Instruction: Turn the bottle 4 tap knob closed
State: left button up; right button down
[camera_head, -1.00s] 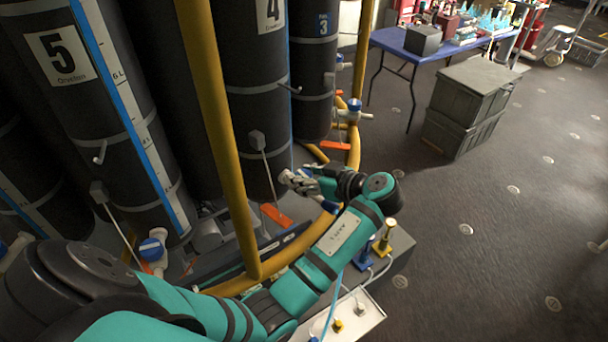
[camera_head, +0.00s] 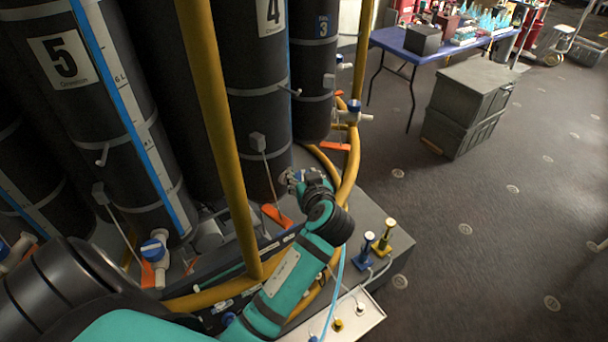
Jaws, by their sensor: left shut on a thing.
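Bottle 4 (camera_head: 252,90) is a tall dark cylinder with a white number label, standing upright behind the yellow pole. My left gripper (camera_head: 290,178) is at the lower right side of bottle 4, above an orange piece (camera_head: 277,215). It is shut on the bottle 4 tap knob, which its fingers hide. How far the knob is turned cannot be seen. My right gripper is not in view.
A yellow upright pole (camera_head: 215,110) stands left of bottle 4. Bottle 5 (camera_head: 80,100) has a blue tap knob (camera_head: 152,249); bottle 3 (camera_head: 312,75) has another (camera_head: 354,105). Grey crates (camera_head: 465,105) and a blue table (camera_head: 390,40) stand right.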

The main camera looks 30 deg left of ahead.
pick_arm(q)
jog(key=m+h, duration=0.1)
jog(key=m+t+h+p, duration=0.2)
jog(key=shift+a+r, duration=0.15)
jog(key=shift+r, duration=0.1)
jog(key=shift+f+m+t+h+p, duration=0.1)
jog(key=shift+m+t+h+p, duration=0.7)
jog(key=shift+m+h+p, duration=0.4)
jog(key=o, duration=1.2)
jog(key=shift+w+f, duration=0.1)
jog(key=shift+f, duration=0.05)
jog(key=shift+s, duration=0.2)
jog(key=v, duration=1.1)
jog(key=shift+s+r, duration=0.25)
jog(key=shift+s, duration=0.05)
